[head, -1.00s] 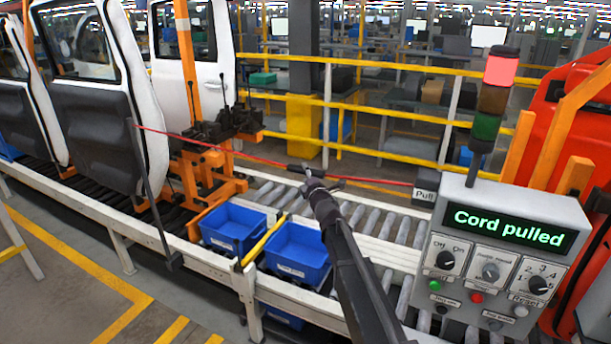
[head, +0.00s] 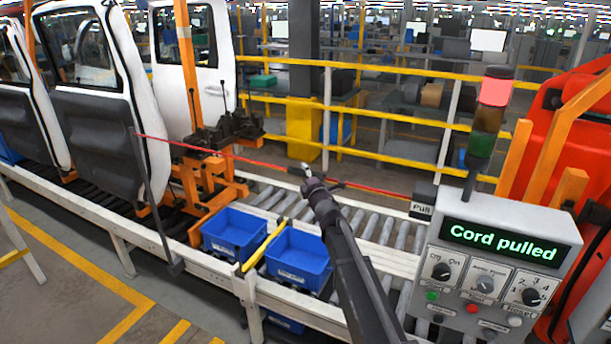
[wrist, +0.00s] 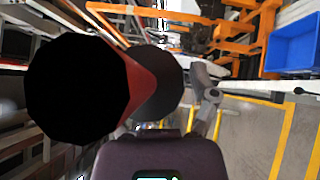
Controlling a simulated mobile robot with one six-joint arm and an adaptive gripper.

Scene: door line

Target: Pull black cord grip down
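A red cord (head: 375,191) runs from a thin dark post on the left to a box marked "Pull" (head: 423,207) on the right. The black cord grip (head: 296,170) is on this cord, partly hidden behind my gripper (head: 308,174). In the wrist view the grip's round black end (wrist: 65,90) is very close and large, with red beside it. One grey finger of my gripper shows to its right; the other is hidden, so I cannot tell whether it is closed on the grip. The control panel (head: 462,270) reads "Cord pulled", and the lamp tower's top (head: 496,86) is lit red.
Two blue bins (head: 297,258) sit on the roller conveyor below the cord. White vehicle doors (head: 95,110) in orange fixtures stand at left. A yellow railing (head: 400,116) runs behind, and a red and orange machine (head: 570,130) is at right.

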